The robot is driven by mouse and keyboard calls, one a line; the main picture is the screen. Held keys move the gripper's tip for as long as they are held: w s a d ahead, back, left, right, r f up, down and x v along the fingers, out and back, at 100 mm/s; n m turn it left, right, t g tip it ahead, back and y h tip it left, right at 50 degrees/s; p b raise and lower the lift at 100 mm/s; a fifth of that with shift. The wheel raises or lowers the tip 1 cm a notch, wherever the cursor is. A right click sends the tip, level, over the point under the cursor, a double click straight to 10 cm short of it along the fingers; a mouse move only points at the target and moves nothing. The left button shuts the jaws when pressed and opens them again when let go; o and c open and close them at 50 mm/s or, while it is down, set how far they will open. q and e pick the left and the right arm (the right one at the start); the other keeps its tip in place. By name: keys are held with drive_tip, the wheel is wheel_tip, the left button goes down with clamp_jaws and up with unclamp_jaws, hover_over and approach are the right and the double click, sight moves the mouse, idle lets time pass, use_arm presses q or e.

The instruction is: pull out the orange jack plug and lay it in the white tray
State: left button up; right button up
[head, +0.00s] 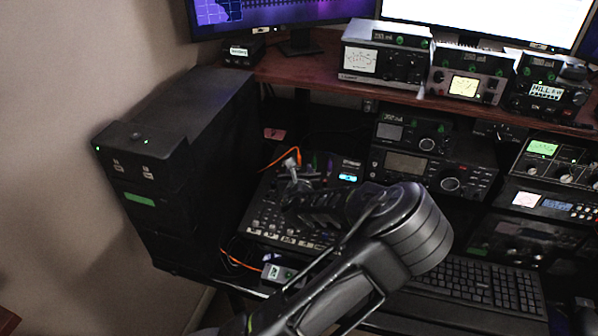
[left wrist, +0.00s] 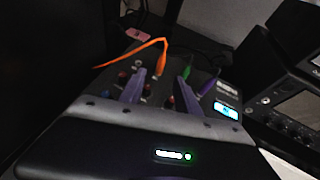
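The orange jack plug (head: 297,156) stands in the back part of a dark mixer (head: 258,217), with its orange cable looping off to the left. In the left wrist view the orange plug (left wrist: 162,64) stands upright, just beyond and between my fingertips. My left gripper (head: 292,173) is over the mixer; in its wrist view the two fingers (left wrist: 160,80) are spread apart with nothing between them. I cannot tell whether they touch the plug. I cannot make out a white tray in either view. My right gripper is not in view.
A green plug (left wrist: 187,71) and a purple plug (left wrist: 208,86) stand close to the right of the orange one. A tall black cabinet (head: 190,130) is left of the mixer. Radios (head: 433,165) and a keyboard (head: 480,285) are to the right. A wooden shelf (head: 310,72) runs behind.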

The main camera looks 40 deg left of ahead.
sight(299, 162)
use_arm(q)
drive_tip(key=x, duration=0.7)
drive_tip(key=shift+p, duration=0.4)
clamp_jaws()
drive_tip(key=shift+r, duration=0.1)
